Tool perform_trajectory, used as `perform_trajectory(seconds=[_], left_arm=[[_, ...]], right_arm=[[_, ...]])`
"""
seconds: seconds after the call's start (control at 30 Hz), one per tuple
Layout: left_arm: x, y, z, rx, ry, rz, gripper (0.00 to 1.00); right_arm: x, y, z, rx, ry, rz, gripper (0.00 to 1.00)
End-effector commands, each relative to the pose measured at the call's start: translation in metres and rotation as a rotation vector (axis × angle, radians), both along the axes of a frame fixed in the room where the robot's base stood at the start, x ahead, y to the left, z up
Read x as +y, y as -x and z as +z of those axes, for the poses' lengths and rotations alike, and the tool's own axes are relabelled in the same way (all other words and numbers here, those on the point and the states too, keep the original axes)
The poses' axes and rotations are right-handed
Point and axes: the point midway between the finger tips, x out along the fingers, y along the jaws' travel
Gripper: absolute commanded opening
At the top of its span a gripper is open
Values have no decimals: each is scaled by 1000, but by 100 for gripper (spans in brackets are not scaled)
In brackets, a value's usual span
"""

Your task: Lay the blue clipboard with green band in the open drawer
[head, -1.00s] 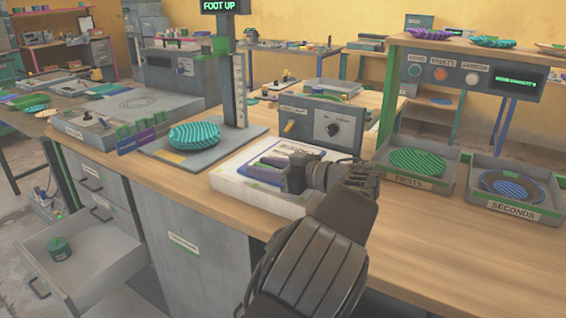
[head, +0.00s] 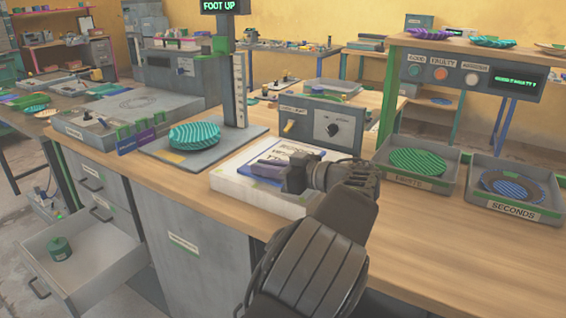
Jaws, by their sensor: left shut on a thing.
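The blue clipboard (head: 262,182) lies on the white block (head: 235,187) at the middle front of the bench, its blue edge showing around a printed sheet. My left gripper (head: 280,172) is over the clipboard and appears shut on its raised purple-grey part (head: 262,168); the fingers hide part of it. I cannot make out the green band clearly. The open drawer (head: 112,250) sticks out of the grey cabinet at the lower left and holds a small green cylinder (head: 59,248). My right gripper is not in view.
A control box (head: 325,124) is at the back. Two grey trays with plates, one labelled SECONDS (head: 515,208), are at the right. The drawer has free room beside the cylinder.

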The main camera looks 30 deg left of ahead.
Motion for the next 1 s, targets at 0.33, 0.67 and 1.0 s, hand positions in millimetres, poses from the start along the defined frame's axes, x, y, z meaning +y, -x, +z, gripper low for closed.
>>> perform_trajectory(seconds=[0.33,0.67,1.0], left_arm=[[0,0,1,-1,0,0,0],[0,-1,41,-5,0,-1,0],[0,0,96,-2,-1,0,0]], right_arm=[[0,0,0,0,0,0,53],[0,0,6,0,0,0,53],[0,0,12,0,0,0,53]])
